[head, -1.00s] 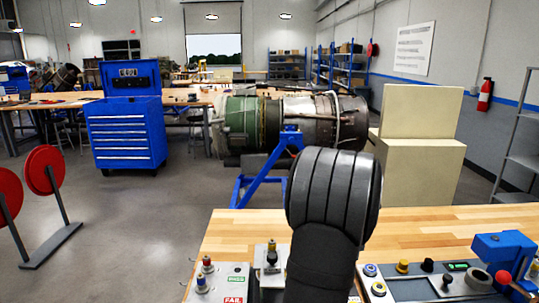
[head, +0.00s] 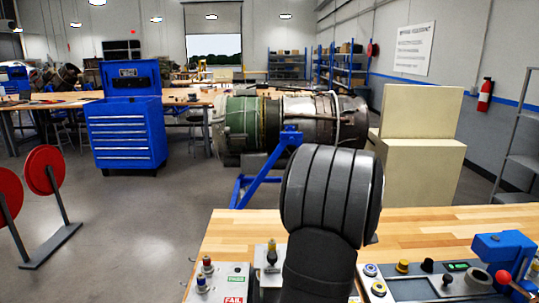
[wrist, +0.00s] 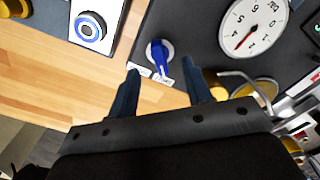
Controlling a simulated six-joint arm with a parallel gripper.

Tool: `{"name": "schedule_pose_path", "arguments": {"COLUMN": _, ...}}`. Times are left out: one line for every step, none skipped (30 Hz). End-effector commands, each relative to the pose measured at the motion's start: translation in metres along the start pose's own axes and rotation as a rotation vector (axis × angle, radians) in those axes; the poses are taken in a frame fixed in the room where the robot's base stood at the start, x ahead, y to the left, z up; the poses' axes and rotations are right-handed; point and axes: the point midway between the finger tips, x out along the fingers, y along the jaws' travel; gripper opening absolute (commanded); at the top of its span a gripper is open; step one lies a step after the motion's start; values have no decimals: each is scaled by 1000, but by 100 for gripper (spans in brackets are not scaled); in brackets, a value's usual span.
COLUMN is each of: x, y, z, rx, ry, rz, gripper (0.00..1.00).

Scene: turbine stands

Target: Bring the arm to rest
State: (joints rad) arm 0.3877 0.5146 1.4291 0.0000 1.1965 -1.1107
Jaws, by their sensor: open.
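My arm rises in front of the wooden workbench (head: 430,228) in the head view, and its dark grey, ribbed part hides the middle of the bench. My gripper is hidden behind it there. In the wrist view, my gripper (wrist: 160,88) shows two dark fingers spread apart, open, with nothing held between them. A blue rotary knob (wrist: 159,53) on a dark panel appears just beyond the fingertips. I cannot tell how far the tips are from the panel.
A dial gauge (wrist: 252,24) and a blue-ringed button (wrist: 89,28) lie near the gripper. A panel with PASS and FAIL labels (head: 233,298) stands at the bench's front left, and a blue vise-like device (head: 503,248) at its right.

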Motion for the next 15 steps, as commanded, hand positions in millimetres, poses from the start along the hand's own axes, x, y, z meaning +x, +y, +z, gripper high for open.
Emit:
{"name": "schedule_pose_path", "arguments": {"x": -12, "y": 0, "z": 0, "rx": 1, "ry": 2, "rz": 3, "gripper": 45}}
{"name": "schedule_pose_path", "arguments": {"x": -7, "y": 0, "z": 0, "rx": 1, "ry": -1, "rz": -2, "gripper": 45}}
{"name": "schedule_pose_path", "arguments": {"x": 5, "y": -1, "z": 0, "rx": 1, "ry": -3, "rz": -7, "gripper": 45}}
{"name": "schedule_pose_path", "arguments": {"x": 12, "y": -1, "z": 0, "rx": 1, "ry": -3, "rz": -6, "gripper": 45}}
{"name": "schedule_pose_path", "arguments": {"x": 18, "y": -1, "z": 0, "rx": 2, "ry": -3, "rz": -7, "gripper": 45}}
{"name": "schedule_pose_path", "arguments": {"x": 26, "y": -1, "z": 0, "rx": 2, "ry": -3, "rz": -5, "gripper": 45}}
{"name": "schedule_pose_path", "arguments": {"x": 32, "y": -1, "z": 0, "rx": 2, "ry": -3, "rz": -6, "gripper": 45}}
{"name": "schedule_pose_path", "arguments": {"x": 38, "y": -1, "z": 0, "rx": 2, "ry": -3, "rz": -5, "gripper": 45}}
{"name": "schedule_pose_path", "arguments": {"x": 44, "y": -1, "z": 0, "rx": 8, "ry": -2, "rz": -5, "gripper": 45}}
{"name": "schedule_pose_path", "arguments": {"x": 41, "y": 0, "z": 0, "rx": 38, "ry": -1, "rz": -2, "gripper": 45}}
{"name": "schedule_pose_path", "arguments": {"x": 41, "y": 0, "z": 0, "rx": 64, "ry": -1, "rz": -1, "gripper": 45}}
{"name": "schedule_pose_path", "arguments": {"x": 41, "y": 0, "z": 0, "rx": 97, "ry": -1, "rz": -2, "gripper": 45}}
{"name": "schedule_pose_path", "arguments": {"x": 41, "y": 0, "z": 0, "rx": 121, "ry": -1, "rz": -2, "gripper": 45}}
{"name": "schedule_pose_path", "arguments": {"x": 41, "y": 0, "z": 0, "rx": 145, "ry": -1, "rz": -2, "gripper": 45}}
{"name": "schedule_pose_path", "arguments": {"x": 41, "y": 0, "z": 0, "rx": 178, "ry": -1, "rz": -2, "gripper": 45}}
